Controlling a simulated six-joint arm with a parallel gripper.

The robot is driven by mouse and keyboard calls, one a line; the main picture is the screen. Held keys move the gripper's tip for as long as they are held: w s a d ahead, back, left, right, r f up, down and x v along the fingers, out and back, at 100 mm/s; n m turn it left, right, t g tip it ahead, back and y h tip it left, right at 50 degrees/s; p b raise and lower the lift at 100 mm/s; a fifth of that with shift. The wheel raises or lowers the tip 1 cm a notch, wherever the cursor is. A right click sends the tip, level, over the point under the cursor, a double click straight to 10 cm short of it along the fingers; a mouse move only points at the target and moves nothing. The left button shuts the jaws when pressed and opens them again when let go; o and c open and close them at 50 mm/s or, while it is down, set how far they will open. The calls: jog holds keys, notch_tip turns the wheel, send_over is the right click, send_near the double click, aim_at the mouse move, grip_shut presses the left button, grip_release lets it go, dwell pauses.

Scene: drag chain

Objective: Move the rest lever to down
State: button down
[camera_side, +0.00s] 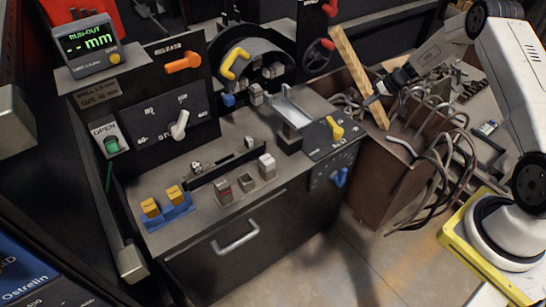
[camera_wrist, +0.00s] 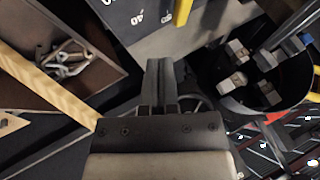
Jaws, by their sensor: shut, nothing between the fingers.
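Several levers show in the side view, and I cannot tell which is the rest lever. An orange lever (camera_side: 183,63) sits on the upper panel and points right. A white lever (camera_side: 180,125) is on the marked dial below it. A yellow lever (camera_side: 335,128) is on the right end of the bench, above a blue knob (camera_side: 339,177). A yellow curved handle (camera_side: 234,64) is on the round drum. My gripper (camera_side: 370,101) is shut and empty, close to a wooden slat (camera_side: 358,72). In the wrist view its fingers (camera_wrist: 160,72) are together.
A brown box (camera_side: 385,180) with several looped hoses stands right of the bench. The slat (camera_wrist: 45,82) crosses the wrist view's left side. A dark round bin (camera_wrist: 260,85) holding metal blocks is at right there. The bench top carries small blocks and a metal channel (camera_side: 291,107).

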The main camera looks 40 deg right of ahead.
aim_at(333, 129)
jog(key=shift+d+f+t, duration=0.4)
jog(key=shift+d+f, duration=0.35)
jog(key=shift+d, duration=0.25)
jog(key=shift+x, duration=5)
jog(key=shift+w+a, duration=0.25)
jog(key=shift+a, duration=0.75)
jog(key=shift+w+a, duration=0.25)
jog(key=shift+a, duration=0.8)
